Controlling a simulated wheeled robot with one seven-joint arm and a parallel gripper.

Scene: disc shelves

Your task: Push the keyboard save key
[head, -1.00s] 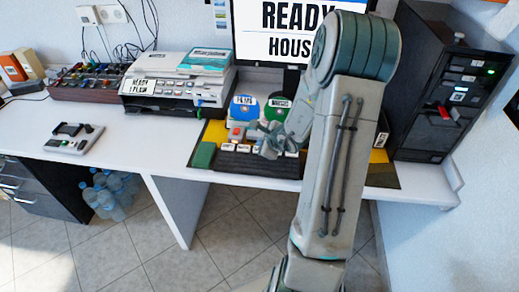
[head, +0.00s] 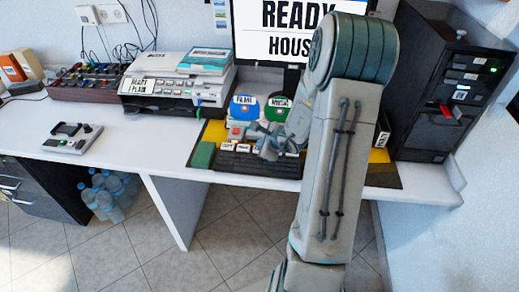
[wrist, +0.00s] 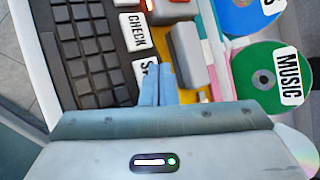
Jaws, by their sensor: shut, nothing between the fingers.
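The black keyboard (head: 245,162) lies near the front edge of the desk, with a row of white labelled keys along its back. In the wrist view the keyboard (wrist: 85,50) fills the upper left. One key reads CHECK (wrist: 136,32). Beside it is a white key whose label starts with S (wrist: 146,72); my gripper covers the rest of it. My gripper (wrist: 158,88) is shut and empty, its fingertips right at that S key. I cannot tell whether they touch it. In the head view my gripper (head: 268,148) is over the keyboard's back row, partly hidden by my arm.
A blue disc (head: 243,106) and a green MUSIC disc (wrist: 260,80) stand behind the keyboard. A grey block (wrist: 186,54) is close to my fingers. A green block (head: 203,155) lies left of the keyboard. A black tower (head: 440,85) stands right.

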